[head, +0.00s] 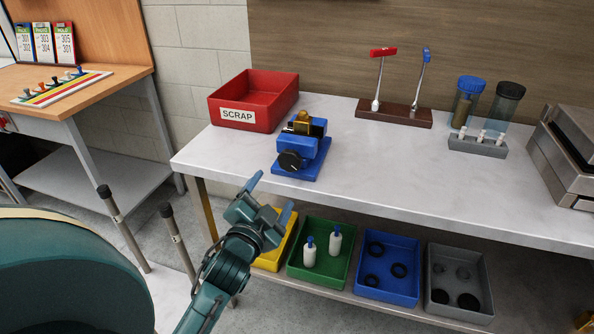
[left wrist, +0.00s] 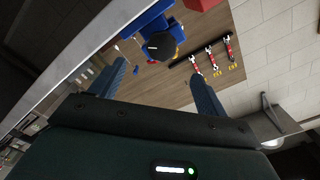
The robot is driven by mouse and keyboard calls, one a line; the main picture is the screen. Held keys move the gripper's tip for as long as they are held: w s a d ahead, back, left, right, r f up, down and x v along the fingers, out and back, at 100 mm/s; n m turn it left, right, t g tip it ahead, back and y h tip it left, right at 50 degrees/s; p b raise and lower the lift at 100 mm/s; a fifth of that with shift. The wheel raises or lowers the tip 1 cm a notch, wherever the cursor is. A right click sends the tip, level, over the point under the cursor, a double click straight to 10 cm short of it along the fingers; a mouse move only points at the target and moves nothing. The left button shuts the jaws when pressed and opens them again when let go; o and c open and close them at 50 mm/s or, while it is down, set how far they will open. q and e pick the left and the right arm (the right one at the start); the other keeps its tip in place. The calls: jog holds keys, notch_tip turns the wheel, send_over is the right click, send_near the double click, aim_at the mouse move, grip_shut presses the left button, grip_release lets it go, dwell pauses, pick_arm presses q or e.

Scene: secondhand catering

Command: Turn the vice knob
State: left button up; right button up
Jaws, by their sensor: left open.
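The small blue vice (head: 302,160) stands on the white bench near its left front edge. Its black round knob (head: 290,161) faces the front, and a brass-coloured part sits at its top. My left gripper (head: 268,196) is open and empty, in front of and below the vice, apart from it. In the left wrist view the vice (left wrist: 148,22) and its black knob (left wrist: 160,46) show ahead, between the two spread fingers of the left gripper (left wrist: 158,80). My right gripper is in neither view.
A red scrap bin (head: 250,103) stands behind the vice to the left. A brown stand with tools (head: 394,112), jars and a grey rack (head: 478,146) stand to the right. Coloured trays, including a green one (head: 318,254), sit on the shelf below.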

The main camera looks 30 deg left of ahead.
aim_at(289, 162)
pick_arm(q)
jog(key=x, duration=0.6)
jog(key=p+x, duration=0.1)
jog(key=x, duration=0.5)
jog(key=shift+w+a+r, duration=0.1)
jog(key=shift+w+r, duration=0.1)
jog(key=shift+w, duration=0.05)
jog(key=shift+c, duration=0.5)
jog(key=c, duration=0.9)
jog(key=shift+r+n+p, duration=0.1)
jog(key=shift+n+p, duration=0.4)
jog(key=shift+n, duration=0.1)
